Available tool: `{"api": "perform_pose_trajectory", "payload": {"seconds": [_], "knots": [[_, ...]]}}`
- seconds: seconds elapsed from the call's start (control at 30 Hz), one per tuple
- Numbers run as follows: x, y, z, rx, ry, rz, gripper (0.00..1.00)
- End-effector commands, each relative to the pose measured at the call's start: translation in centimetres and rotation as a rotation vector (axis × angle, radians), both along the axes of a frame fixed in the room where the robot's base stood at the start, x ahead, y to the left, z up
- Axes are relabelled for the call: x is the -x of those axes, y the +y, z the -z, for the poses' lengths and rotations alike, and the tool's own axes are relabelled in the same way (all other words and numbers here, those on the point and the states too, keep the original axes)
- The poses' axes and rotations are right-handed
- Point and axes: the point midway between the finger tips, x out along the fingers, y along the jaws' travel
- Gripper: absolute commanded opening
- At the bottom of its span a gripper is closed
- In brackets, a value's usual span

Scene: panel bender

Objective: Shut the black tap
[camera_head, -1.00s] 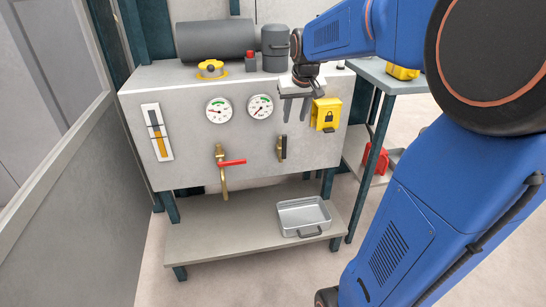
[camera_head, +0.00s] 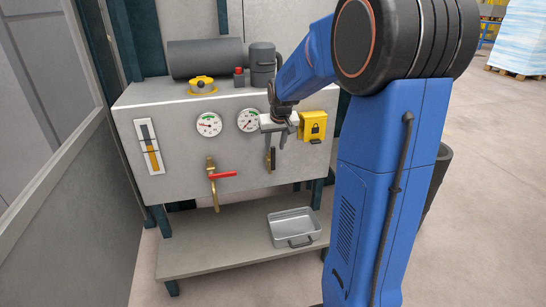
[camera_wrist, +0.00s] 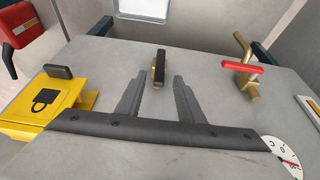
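The black tap (camera_head: 272,161) is on the front of the grey cabinet, with its black handle upright in the head view. In the wrist view the black handle (camera_wrist: 158,66) lies just beyond and between my fingertips. My gripper (camera_head: 275,147) is open and empty, just above the tap in the head view. In the wrist view the gripper (camera_wrist: 159,78) has a finger on each side of the handle's line, with gaps on both sides. Whether the fingers reach around the handle is not clear. The tap's body is mostly hidden.
A brass tap with a red handle (camera_head: 222,175) sits left of the black one. A yellow lock box (camera_head: 313,126) is close to my gripper's right. Two gauges (camera_head: 209,125) are on the panel. A metal tray (camera_head: 294,227) stands on the lower shelf.

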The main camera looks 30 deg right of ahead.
Motion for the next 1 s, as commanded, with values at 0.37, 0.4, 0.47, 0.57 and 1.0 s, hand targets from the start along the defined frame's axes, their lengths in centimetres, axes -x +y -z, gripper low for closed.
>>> {"api": "perform_pose_trajectory", "payload": {"seconds": [0.37, 0.4, 0.47, 0.57, 1.0], "knots": [[-2.2, -0.6, 5.6, -0.001, 0.003, 0.0, 0.34], [-2.3, -0.7, 5.9, -0.001, 0.002, 0.0, 0.34], [-2.5, -0.7, 6.3, 0.0, 0.001, 0.0, 0.34], [-2.6, -0.8, 6.8, 0.0, 0.001, 0.0, 0.34], [-2.7, -0.8, 6.9, 0.0, 0.0, 0.0, 0.06]]}}
